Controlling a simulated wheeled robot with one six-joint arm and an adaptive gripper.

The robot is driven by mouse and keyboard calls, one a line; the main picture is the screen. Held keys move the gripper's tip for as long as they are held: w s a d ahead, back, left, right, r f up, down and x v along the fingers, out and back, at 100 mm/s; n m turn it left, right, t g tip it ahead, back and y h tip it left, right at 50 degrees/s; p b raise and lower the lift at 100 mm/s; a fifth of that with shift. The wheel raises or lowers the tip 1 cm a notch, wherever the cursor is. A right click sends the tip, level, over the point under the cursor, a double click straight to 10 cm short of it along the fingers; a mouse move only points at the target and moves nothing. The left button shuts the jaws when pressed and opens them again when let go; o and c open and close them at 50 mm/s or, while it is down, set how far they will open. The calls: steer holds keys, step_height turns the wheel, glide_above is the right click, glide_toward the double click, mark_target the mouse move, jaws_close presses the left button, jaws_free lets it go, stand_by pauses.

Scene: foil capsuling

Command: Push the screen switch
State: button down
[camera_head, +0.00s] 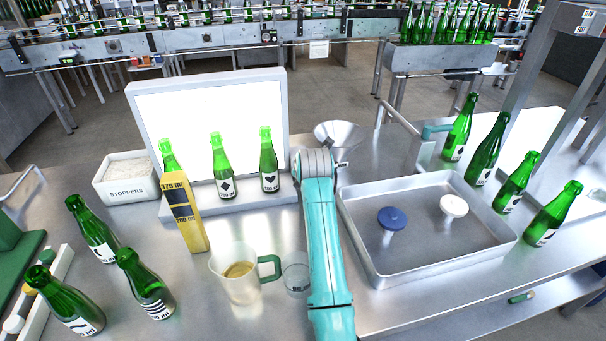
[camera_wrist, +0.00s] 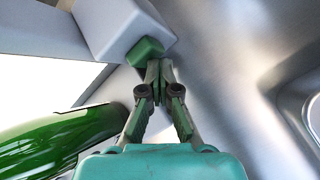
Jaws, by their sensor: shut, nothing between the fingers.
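The lit white screen (camera_head: 210,108) stands in a grey frame at the back left, on a grey base. In the wrist view a green switch block (camera_wrist: 146,51) sits at the end of the grey base (camera_wrist: 110,25). My gripper (camera_wrist: 159,70) is shut and empty, its fingertips right beside the green switch. I cannot tell whether they touch it. In the head view my arm hides the gripper and the switch.
Three green bottles (camera_head: 221,170) stand before the screen; one bottle (camera_wrist: 60,140) shows close by in the wrist view. A funnel (camera_head: 338,134) is behind my arm. A metal tray (camera_head: 365,265) lies right; a jug (camera_head: 232,283) and glass (camera_head: 296,278) stand left.

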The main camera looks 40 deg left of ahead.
steer(key=shift+s+d, duration=1)
steer(key=shift+d, duration=0.15)
steer(key=shift+s+d, duration=0.95)
steer(key=shift+d, duration=0.2)
